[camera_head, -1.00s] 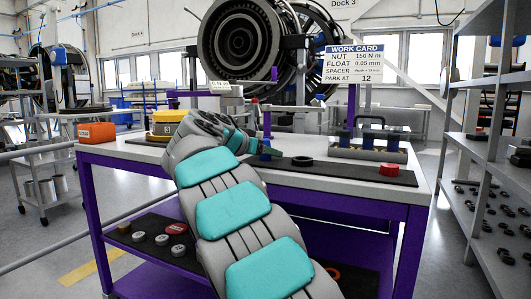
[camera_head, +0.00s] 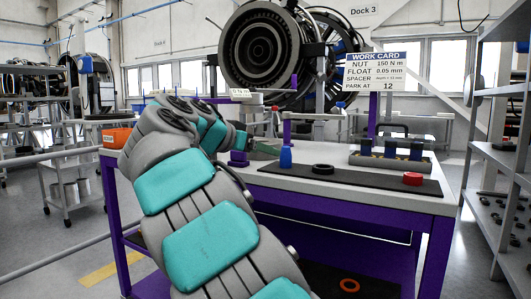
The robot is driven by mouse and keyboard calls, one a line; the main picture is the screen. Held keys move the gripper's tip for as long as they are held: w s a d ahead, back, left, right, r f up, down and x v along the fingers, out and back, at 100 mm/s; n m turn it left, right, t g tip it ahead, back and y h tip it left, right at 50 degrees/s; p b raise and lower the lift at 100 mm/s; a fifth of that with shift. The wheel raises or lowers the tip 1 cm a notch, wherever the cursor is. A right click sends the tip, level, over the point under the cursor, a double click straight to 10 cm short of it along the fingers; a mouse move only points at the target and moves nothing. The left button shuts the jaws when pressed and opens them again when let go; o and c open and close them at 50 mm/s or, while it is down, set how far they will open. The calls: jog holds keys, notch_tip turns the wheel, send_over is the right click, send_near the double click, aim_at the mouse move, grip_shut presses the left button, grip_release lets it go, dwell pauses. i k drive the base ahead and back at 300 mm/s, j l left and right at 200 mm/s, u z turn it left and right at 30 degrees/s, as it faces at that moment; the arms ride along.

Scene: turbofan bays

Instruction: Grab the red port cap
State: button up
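A small round red cap (camera_head: 412,179) lies on the right end of the dark mat (camera_head: 370,179) on the purple-framed workbench. My arm reaches in from the bottom, with its wrist over the left part of the bench. My gripper (camera_head: 266,147) is at the end of it, pointing right, left of the small blue piece and well apart from the red cap. Only a narrow part of the gripper shows, so its opening is unclear. Nothing is seen held in it.
A blue piece (camera_head: 286,157) and a black ring (camera_head: 322,168) lie on the mat between gripper and cap. A tray with dark blue blocks (camera_head: 390,162) stands behind, below the work card (camera_head: 375,72). An orange ring (camera_head: 349,286) lies on the lower shelf. Metal shelving (camera_head: 500,160) stands right.

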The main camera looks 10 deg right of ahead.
aim_at(412, 178)
jog(key=k+z, duration=0.2)
jog(key=z, duration=0.2)
jog(key=k+l+z, duration=0.15)
jog(key=z, duration=0.2)
jog(key=k+l+z, duration=0.15)
jog(key=z, duration=0.25)
